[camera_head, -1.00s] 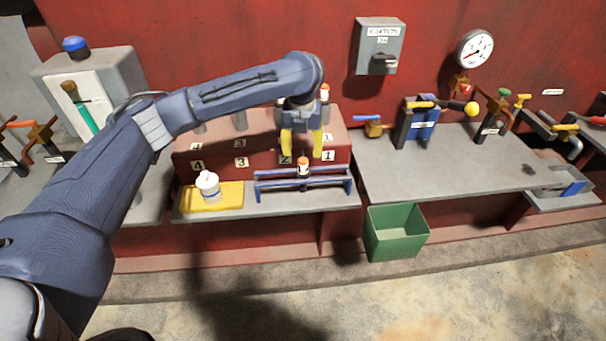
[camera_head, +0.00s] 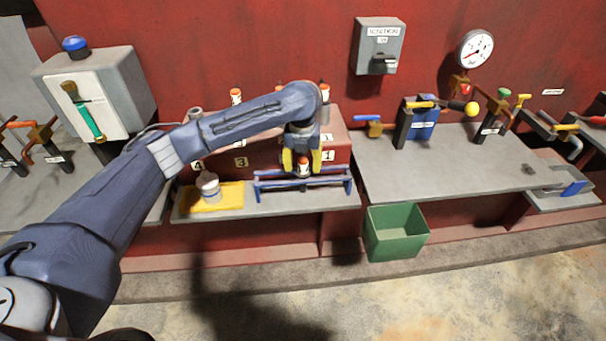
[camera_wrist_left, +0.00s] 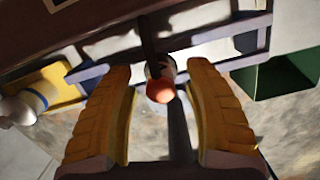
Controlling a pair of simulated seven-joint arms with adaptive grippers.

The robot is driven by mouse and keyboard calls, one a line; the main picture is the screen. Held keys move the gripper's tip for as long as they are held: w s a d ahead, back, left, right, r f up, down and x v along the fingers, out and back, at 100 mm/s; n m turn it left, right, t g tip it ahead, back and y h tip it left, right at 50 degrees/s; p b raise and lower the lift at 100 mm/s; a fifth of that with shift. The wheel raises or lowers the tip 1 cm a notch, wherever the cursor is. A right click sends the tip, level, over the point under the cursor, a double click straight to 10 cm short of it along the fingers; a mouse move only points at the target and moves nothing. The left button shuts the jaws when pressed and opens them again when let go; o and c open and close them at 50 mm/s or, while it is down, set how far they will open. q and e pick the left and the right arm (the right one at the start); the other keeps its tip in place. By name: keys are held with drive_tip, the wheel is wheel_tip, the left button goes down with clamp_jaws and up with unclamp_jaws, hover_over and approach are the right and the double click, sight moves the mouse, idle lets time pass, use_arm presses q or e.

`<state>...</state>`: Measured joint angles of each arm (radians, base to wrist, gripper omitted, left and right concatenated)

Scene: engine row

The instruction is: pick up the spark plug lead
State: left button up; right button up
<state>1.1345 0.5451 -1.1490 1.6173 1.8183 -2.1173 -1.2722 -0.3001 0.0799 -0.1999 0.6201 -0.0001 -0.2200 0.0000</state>
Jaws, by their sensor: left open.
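The spark plug lead (camera_head: 303,167), with an orange top and a white band, stands in the blue rack (camera_head: 268,184) at the front of the bench. My left gripper (camera_head: 302,167) is open, pointing down over the lead, with its yellow fingers on either side of it. In the left wrist view the lead's orange top (camera_wrist_left: 160,90) lies between the two yellow fingers (camera_wrist_left: 163,108), with a visible gap to each. The lower part of the lead is hidden by its top and the rack. My right gripper is not in view.
A red engine block (camera_head: 240,160) with numbered labels stands behind the rack, and other orange-topped leads (camera_head: 236,96) rise from it. A white bottle (camera_head: 208,185) stands on a yellow tray (camera_head: 232,199) to the left. A green bin (camera_head: 397,232) sits below, right.

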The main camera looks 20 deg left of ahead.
use_arm(q)
drive_tip(key=shift+c, duration=0.5)
clamp_jaws()
drive_tip(key=shift+r, duration=0.1)
